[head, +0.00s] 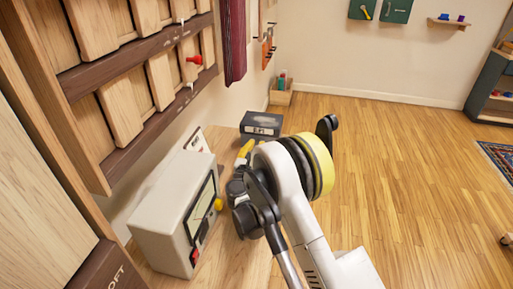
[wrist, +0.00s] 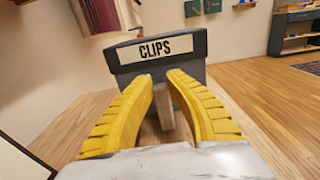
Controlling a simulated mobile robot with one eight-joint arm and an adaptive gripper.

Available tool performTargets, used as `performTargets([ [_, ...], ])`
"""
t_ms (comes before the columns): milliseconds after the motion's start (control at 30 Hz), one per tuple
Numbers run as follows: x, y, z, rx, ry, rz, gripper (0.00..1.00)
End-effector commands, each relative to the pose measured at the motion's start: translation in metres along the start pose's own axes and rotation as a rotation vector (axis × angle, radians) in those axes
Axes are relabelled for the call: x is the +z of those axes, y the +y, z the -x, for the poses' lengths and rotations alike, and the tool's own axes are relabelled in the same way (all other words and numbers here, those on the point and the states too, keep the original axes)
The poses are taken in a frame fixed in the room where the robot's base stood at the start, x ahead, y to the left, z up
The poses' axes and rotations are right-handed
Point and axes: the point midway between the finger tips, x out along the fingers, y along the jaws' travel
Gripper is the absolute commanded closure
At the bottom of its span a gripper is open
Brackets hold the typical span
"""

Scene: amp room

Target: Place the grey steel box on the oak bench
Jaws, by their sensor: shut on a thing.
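The grey steel box (head: 261,124) is dark grey with a white label. In the wrist view the same box (wrist: 150,69) reads "CLIPS" and fills the space just beyond my fingertips. My gripper (head: 245,151) is at the box's near side. In the wrist view its yellow fingers (wrist: 162,88) are closed around a thin, upright grey-brown piece at the box's front, probably its handle. The light wood oak bench (head: 217,138) runs along the wall below the box. I cannot tell whether the box touches the bench. My arm hides part of the bench.
A beige instrument (head: 173,205) with a screen and a red switch stands on the bench, left of my gripper. Wooden drawers or panels (head: 120,65) line the left wall. A small wooden crate (head: 281,97) stands farther back. Open wood floor (head: 410,170) lies to the right.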

Motion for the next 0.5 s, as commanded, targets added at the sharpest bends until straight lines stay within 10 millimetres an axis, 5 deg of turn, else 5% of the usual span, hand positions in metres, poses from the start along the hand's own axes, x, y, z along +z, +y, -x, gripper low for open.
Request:
performTargets([
  [33,0.001,-0.0001,-0.0001,0.0,0.0,0.0,1.0],
  [67,0.0004,-0.0002,0.0,0.0,0.0,0.0,0.74],
  [100,0.0005,-0.0002,0.0,0.0,0.0,0.0,0.65],
  [500,0.0022,0.0009,0.0093,0.001,0.0,0.0,0.65],
])
